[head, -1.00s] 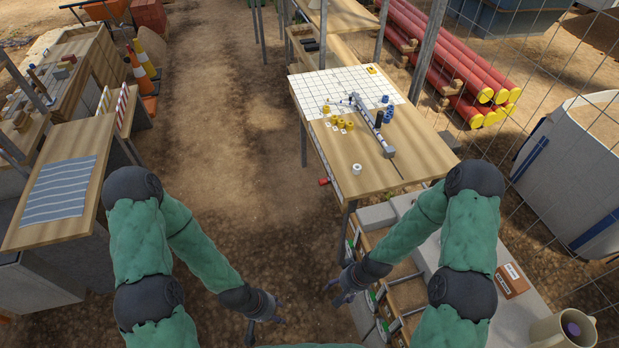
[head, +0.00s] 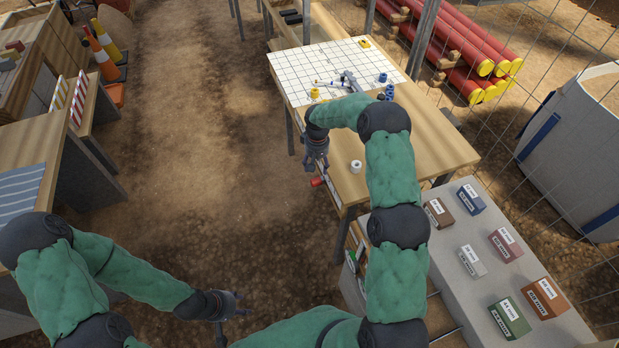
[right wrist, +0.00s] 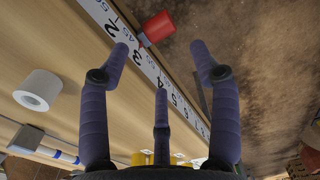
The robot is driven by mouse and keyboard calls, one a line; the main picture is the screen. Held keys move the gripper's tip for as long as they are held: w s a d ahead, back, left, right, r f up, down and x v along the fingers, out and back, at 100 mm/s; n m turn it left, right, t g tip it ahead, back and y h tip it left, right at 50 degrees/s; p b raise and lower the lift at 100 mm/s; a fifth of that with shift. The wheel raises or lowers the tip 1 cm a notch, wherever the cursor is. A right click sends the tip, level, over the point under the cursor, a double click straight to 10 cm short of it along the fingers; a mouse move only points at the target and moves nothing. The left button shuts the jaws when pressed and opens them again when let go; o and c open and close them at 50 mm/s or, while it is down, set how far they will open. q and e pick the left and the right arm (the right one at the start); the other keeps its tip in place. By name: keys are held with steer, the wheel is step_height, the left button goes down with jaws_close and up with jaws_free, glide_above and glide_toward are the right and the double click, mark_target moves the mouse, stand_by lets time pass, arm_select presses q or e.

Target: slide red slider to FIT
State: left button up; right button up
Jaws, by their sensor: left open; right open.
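The red slider (head: 317,181) sits on the near left edge of the wooden table in the head view. In the right wrist view the red slider (right wrist: 158,27) is a red block on a white numbered scale (right wrist: 178,98) along the table edge. My right gripper (head: 313,168) is open just above that edge, close to the slider. In the right wrist view its spread fingers (right wrist: 160,55) hold nothing, with the slider beyond their tips. No FIT mark is readable. My left gripper (head: 240,304) is open and empty, low over the dirt floor.
A white roll (head: 356,166) stands on the wooden table (head: 430,150), near the slider. Blue and yellow pieces stand farther back by a white grid sheet (head: 300,75). Several labelled boxes rest on a grey bench (head: 450,295) at right. Open dirt lies left of the table.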

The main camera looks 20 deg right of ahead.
mark_target(316, 180)
step_height(316, 180, down, 10)
steer(key=shift+r+b, duration=0.1)
steer(key=shift+b, duration=0.65)
jaws_close()
